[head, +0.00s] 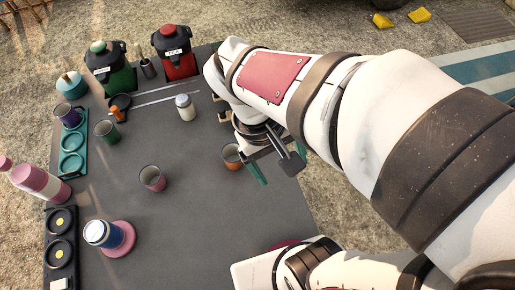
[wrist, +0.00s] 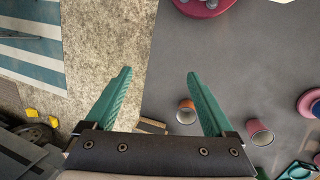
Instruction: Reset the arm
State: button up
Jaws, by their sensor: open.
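My gripper (head: 270,167) is open and empty over the right edge of the dark grey tabletop (head: 205,215). Its two green fingers also show in the wrist view (wrist: 158,95), spread apart with nothing between them. An orange-brown cup (head: 231,156) stands on the tabletop just left of my gripper in the head view. In the wrist view that cup (wrist: 187,112) appears beside the right finger. My arm covers the right side of the head view and hides part of the table's right edge.
A pink cup (head: 152,178), a white-lidded jar (head: 185,107) and a dark green cup (head: 107,131) stand on the table. Green (head: 110,70) and red (head: 176,55) dispensers stand at the back. The front middle is clear.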

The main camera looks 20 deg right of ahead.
jog(key=s+a+m+t+y, duration=0.1)
jog(key=s+a+m+y, duration=0.3)
jog(key=s+a+m, duration=0.1)
jog(key=shift+s+r+m+y, duration=0.3)
jog(key=shift+s+r+m, duration=0.15)
jog(key=shift+m, duration=0.35)
